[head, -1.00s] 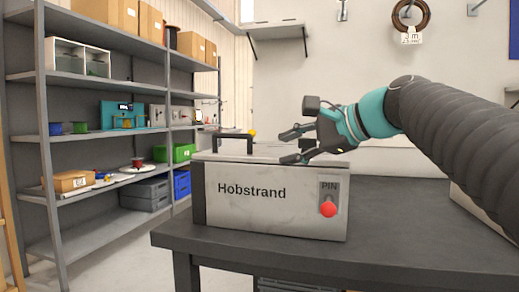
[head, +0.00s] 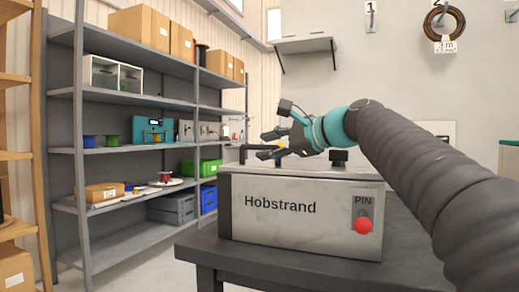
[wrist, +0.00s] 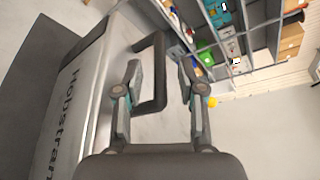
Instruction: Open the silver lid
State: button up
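The silver lid (head: 300,172) lies flat on a silver box (head: 290,222) marked "Hobstrand" and looks closed. My gripper (head: 266,146) is above the lid, reaching left to the handle. In the wrist view, my gripper (wrist: 160,72) is open, with the handle's bar between its spread fingers. I cannot tell whether either finger touches it. A red knob (head: 363,226) under "PIN" is on the box front.
The box stands on a dark table (head: 400,262). A grey shelf unit (head: 130,93) with boxes and reels stands at the left.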

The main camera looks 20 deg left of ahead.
jog(key=shift+x, duration=1.5)
grip_shut()
